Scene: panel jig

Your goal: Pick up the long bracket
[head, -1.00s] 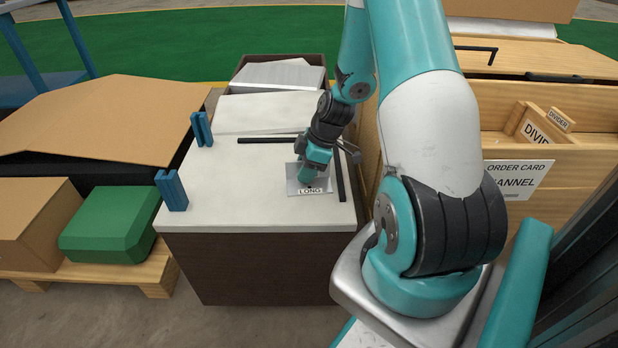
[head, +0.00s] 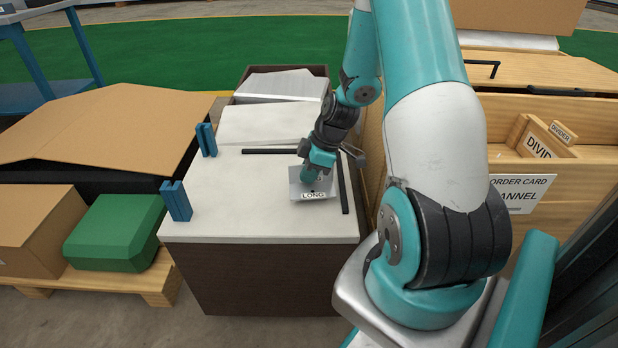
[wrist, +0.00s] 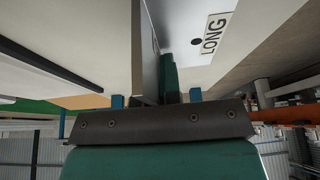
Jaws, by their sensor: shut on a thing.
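The long bracket is a grey metal piece with a white LONG label and a dark hole. In the head view the long bracket (head: 326,187) is over the right part of the white table top, slightly tilted; any gap beneath it is hard to judge. In the wrist view the long bracket (wrist: 186,22) runs up from between the fingers, its label to the right. My gripper (head: 309,178) points down and is shut on the bracket's upright part. Its green fingertips show in the wrist view (wrist: 167,78); part of the grip is hidden.
Two dark bars, one at the back (head: 270,151) and one on the right (head: 343,185), lie beside the bracket. Two blue posts (head: 206,140) (head: 176,201) stand at the table's left edge. A wooden crate (head: 590,180) is at right. The table's middle is clear.

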